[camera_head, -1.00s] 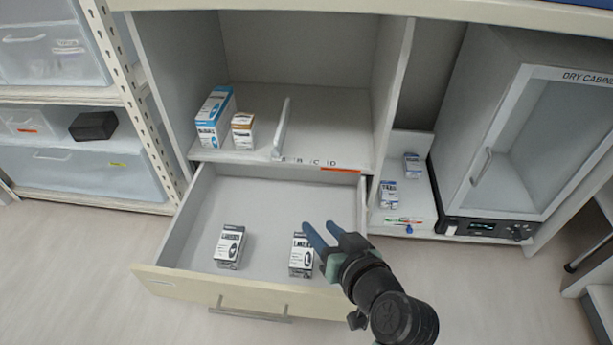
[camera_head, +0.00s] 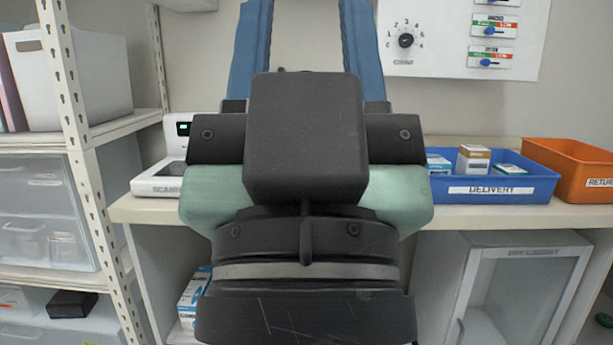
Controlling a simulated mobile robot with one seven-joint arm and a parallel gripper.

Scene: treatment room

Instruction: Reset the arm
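My gripper (camera_head: 306,50) is raised close in front of the head camera and fills the middle of the view. Its two blue fingers point up and stand wide apart, with bare wall showing between them. The visible part of the gap is empty; the fingertips run out of the top of the frame. My gripper hides the middle of the counter and most of the open cabinet below.
On the counter (camera_head: 470,218) are a white scale (camera_head: 160,182) at left, a blue DELIVERY tray (camera_head: 540,188) with several boxes, and an orange RETURN tray (camera_head: 590,165). A wall panel (camera_head: 460,45) has a dial and sliders. Shelving (camera_head: 75,130) stands left, a dry cabinet (camera_head: 525,300) lower right.

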